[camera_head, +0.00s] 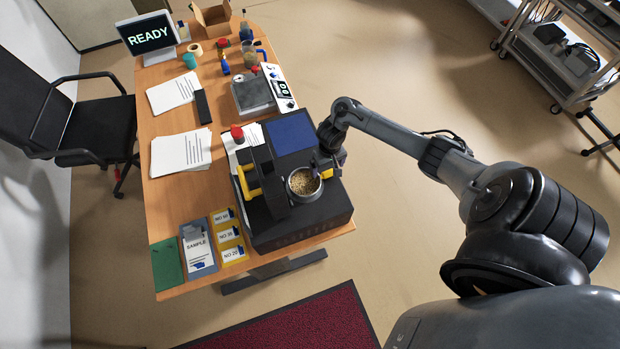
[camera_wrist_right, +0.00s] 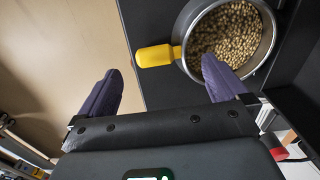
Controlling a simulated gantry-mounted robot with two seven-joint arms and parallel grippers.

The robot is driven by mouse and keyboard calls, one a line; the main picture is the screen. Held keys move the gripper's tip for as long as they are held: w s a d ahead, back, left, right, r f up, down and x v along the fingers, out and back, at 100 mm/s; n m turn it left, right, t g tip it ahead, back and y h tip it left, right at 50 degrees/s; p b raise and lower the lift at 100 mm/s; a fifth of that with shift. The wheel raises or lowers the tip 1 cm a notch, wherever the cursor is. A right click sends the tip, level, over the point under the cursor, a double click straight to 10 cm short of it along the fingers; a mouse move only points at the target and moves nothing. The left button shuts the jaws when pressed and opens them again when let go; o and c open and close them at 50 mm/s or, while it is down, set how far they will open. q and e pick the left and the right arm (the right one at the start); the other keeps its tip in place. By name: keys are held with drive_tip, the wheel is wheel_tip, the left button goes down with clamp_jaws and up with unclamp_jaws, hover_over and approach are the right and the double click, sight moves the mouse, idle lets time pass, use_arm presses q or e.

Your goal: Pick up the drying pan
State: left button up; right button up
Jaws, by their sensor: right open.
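The drying pan (camera_head: 303,184) is a round metal pan filled with tan granules. It sits on the black machine at the near end of the table, its short yellow handle (camera_head: 327,173) pointing right. In the right wrist view the pan (camera_wrist_right: 228,38) is at the upper right and its yellow handle (camera_wrist_right: 157,56) points left. My right gripper (camera_wrist_right: 162,85) is open, with the handle ahead between its fingers in the picture. One finger overlaps the pan's interior in that view; I cannot tell whether it touches. In the head view my right gripper (camera_head: 322,164) is beside the pan.
The black machine (camera_head: 300,226) has a dark blue panel (camera_head: 291,133) and a raised black part left of the pan. Papers (camera_head: 181,154), sample cards (camera_head: 198,246) and a balance (camera_head: 254,94) occupy the wooden table. Floor right of the table is open.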

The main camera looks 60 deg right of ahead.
sight(326, 173)
drive_tip(key=shift+w+f+b, duration=0.1)
drive_tip(key=shift+f+b, duration=0.35)
drive_tip(key=shift+f, duration=1.85)
drive_tip(key=c, duration=1.3)
drive_tip(key=shift+c, duration=0.2)
drive_tip(key=shift+r, duration=0.1)
